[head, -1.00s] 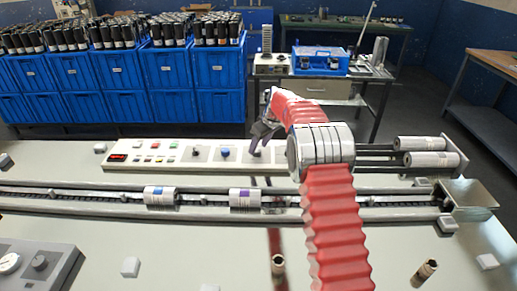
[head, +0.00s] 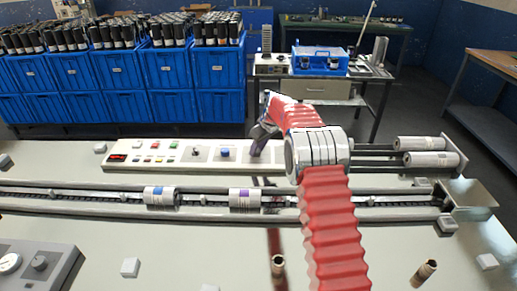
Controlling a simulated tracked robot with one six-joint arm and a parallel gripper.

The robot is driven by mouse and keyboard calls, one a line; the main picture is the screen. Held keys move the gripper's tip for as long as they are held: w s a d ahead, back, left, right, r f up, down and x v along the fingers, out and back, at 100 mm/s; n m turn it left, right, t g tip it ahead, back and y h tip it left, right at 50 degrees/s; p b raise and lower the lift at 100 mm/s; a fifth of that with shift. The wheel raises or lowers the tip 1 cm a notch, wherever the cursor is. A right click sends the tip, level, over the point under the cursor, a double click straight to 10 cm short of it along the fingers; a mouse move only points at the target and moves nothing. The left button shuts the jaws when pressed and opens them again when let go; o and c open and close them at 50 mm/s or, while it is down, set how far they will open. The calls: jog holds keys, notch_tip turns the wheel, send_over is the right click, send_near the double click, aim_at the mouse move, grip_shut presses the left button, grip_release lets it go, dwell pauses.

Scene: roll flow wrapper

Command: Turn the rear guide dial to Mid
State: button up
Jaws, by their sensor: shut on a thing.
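A long white control panel (head: 130,157) runs along the back of the machine table. It carries a red display, small coloured buttons, a dark dial (head: 195,153) and a blue knob (head: 225,152). My gripper (head: 256,151) reaches down over the panel just right of the blue knob. It is shut on a dial there, which its fingers mostly hide. I cannot read the dial's markings or see where its pointer stands. My red-sleeved arm covers the panel's right end.
A conveyor track in front of the panel carries a blue-marked roll (head: 159,196) and a purple-marked roll (head: 245,198). Grey rollers (head: 430,159) stand at right. Brown tubes (head: 424,272) stand on the front table. A grey dial box (head: 35,272) sits front left. Blue crates (head: 170,75) stand behind.

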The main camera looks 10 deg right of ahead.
jog(key=shift+c, duration=0.8)
jog(key=shift+d, duration=0.2)
jog(key=shift+a, duration=0.15)
jog(key=shift+c, duration=0.2)
jog(key=shift+m, duration=0.4)
jog(key=m, duration=0.1)
jog(key=m+h, duration=0.1)
jog(key=m+t, duration=0.1)
jog(key=m, duration=0.1)
jog(key=shift+s+a+h, duration=0.1)
jog(key=shift+a+h, duration=0.15)
jog(key=shift+h, duration=0.05)
jog(key=m+h, duration=0.1)
jog(key=m, duration=0.1)
jog(key=m+h, duration=0.1)
jog(key=m, duration=0.2)
jog(key=shift+a+m, duration=0.2)
jog(key=shift+m, duration=0.1)
jog(key=m+h, duration=0.1)
jog(key=m, duration=0.2)
jog(key=m+g+h, duration=0.1)
jog(key=m, duration=0.2)
jog(key=shift+w+a+g, duration=0.15)
jog(key=shift+w+g, duration=0.05)
jog(key=shift+g, duration=0.1)
jog(key=shift+f+m+g+h, duration=0.1)
jog(key=shift+m+g+h, duration=0.4)
jog(key=shift+m, duration=1.3)
jog(key=shift+m+g, duration=0.3)
jog(key=shift+m, duration=0.1)
